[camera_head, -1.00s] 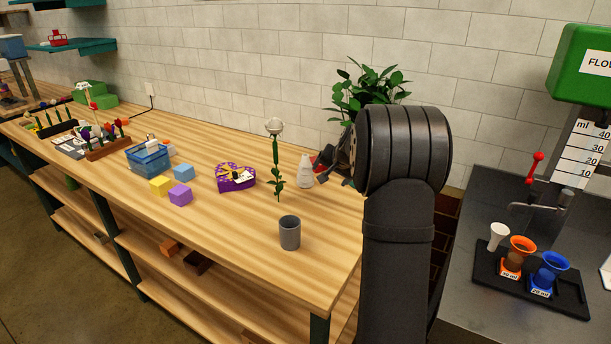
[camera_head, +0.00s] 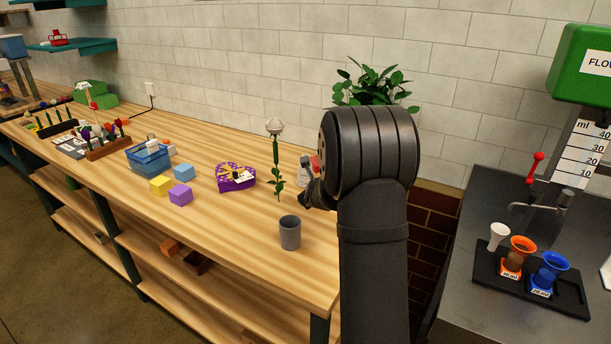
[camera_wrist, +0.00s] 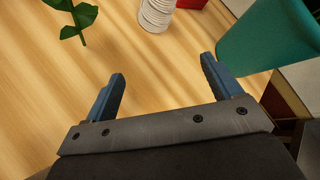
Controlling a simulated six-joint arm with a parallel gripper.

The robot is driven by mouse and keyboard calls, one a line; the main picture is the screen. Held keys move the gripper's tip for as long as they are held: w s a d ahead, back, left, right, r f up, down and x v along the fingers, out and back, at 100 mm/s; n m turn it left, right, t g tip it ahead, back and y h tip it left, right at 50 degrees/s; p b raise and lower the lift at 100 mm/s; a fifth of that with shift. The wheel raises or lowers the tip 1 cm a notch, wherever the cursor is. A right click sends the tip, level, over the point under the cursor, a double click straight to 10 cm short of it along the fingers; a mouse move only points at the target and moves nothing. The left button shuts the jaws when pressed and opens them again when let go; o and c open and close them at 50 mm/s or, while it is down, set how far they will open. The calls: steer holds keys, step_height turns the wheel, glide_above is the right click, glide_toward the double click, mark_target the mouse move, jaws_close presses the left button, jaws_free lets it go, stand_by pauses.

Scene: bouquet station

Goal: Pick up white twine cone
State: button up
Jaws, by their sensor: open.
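The white twine cone (camera_head: 304,172) stands on the wooden bench, partly hidden behind my gripper (camera_head: 306,194) in the head view. In the wrist view the ribbed white cone (camera_wrist: 157,12) shows at the top edge, its upper end cut off by the frame. My gripper (camera_wrist: 162,70) is open and empty in the wrist view. The cone lies beyond the fingertips, roughly in line with the gap between them and apart from both.
A teal, pot-like object (camera_wrist: 262,40) is close beside the right finger. A red object (camera_wrist: 191,4) is next to the cone. A white flower (camera_head: 275,128) stands left of it. A grey cup (camera_head: 290,233) stands in front, and a purple heart box (camera_head: 236,183) further left.

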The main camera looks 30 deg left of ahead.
mark_target(306, 183)
steer(key=m, duration=0.1)
steer(key=s+m, duration=0.1)
steer(key=m, duration=0.1)
steer(key=shift+s+a+f+m+t, duration=0.2)
steer(key=shift+a+m+t, duration=0.1)
steer(key=shift+t, duration=0.1)
steer(key=m, duration=0.1)
steer(key=s+m, duration=0.1)
steer(key=m, duration=0.1)
steer(key=shift+a+t+y, duration=0.1)
steer(key=shift+t+y, duration=0.2)
steer(key=shift+y, duration=0.1)
steer(key=shift+s+m, duration=0.15)
steer(key=shift+m, duration=0.15)
steer(key=shift+a+f, duration=0.1)
steer(key=x, duration=1.7)
steer(key=c, duration=1.1)
steer(key=shift+c, duration=0.2)
steer(key=shift+r, duration=0.25)
